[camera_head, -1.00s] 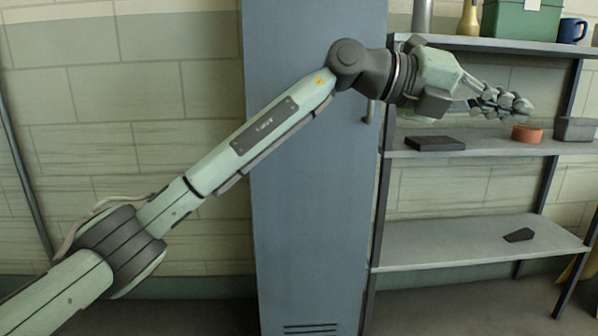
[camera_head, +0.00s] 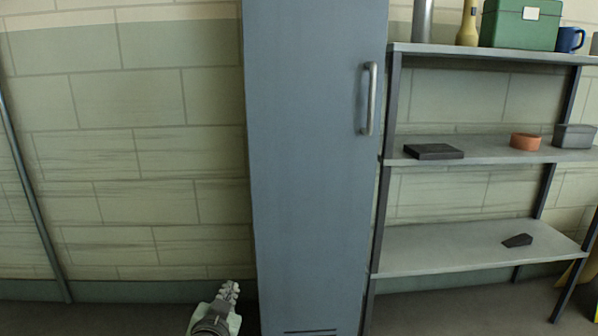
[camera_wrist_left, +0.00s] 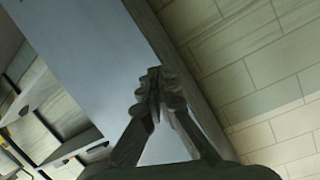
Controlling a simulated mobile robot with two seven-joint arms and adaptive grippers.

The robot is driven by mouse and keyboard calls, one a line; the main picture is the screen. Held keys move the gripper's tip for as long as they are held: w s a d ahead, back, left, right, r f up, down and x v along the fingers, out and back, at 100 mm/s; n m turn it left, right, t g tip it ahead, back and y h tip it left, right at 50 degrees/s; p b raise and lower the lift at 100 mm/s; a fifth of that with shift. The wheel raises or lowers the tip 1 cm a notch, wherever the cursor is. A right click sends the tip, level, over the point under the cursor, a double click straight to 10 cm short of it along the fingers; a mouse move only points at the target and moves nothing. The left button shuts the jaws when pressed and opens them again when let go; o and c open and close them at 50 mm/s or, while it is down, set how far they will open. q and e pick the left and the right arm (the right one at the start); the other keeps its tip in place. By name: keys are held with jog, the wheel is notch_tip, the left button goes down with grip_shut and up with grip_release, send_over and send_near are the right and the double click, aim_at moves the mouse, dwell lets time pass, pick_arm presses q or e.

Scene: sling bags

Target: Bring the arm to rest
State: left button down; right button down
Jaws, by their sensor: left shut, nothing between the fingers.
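My left gripper (camera_head: 229,291) shows at the bottom of the head view, low and just left of the locker's lower part. In the left wrist view its fingers (camera_wrist_left: 160,92) are together with nothing between them. Behind them in that view is the tall blue-grey locker (camera_wrist_left: 90,45), tilted in the picture. Most of my left arm is below the head view's edge. My right gripper is not in view.
The closed locker (camera_head: 310,160) has a vertical handle (camera_head: 369,98). A shelf unit (camera_head: 470,248) at right holds a green box (camera_head: 520,28), blue mug (camera_head: 569,38), yellow bottle (camera_head: 468,25), black flat box (camera_head: 433,151), orange item (camera_head: 525,141), grey bin (camera_head: 574,136) and dark wedge (camera_head: 517,240).

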pick_arm(q)
jog(key=s+a+f+n+g+y, duration=0.1)
jog(key=s+a+f+g, duration=0.25)
jog(key=s+f, duration=0.35)
jog(key=s+a+f+n+g, duration=0.1)
jog(key=s+a+f+g, duration=0.1)
jog(key=s+a+f, duration=0.35)
jog(key=s+a+f+g, duration=0.1)
jog(key=s+f+g, duration=0.1)
jog(key=s, duration=0.4)
jog(key=s+f+g, duration=0.2)
jog(key=s+f, duration=0.3)
jog(key=s, duration=0.2)
jog(key=s+a+f+g+p, duration=0.1)
jog(key=s+f+g, duration=0.1)
jog(key=s+f, duration=0.2)
jog(key=s, duration=0.3)
jog(key=shift+s+a+n, duration=0.25)
jog(key=shift+a+n, duration=0.05)
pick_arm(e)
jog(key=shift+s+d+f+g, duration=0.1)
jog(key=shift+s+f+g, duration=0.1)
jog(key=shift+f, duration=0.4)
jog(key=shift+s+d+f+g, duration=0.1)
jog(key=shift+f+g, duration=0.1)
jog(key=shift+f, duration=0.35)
pick_arm(q)
jog(key=shift+g, duration=0.25)
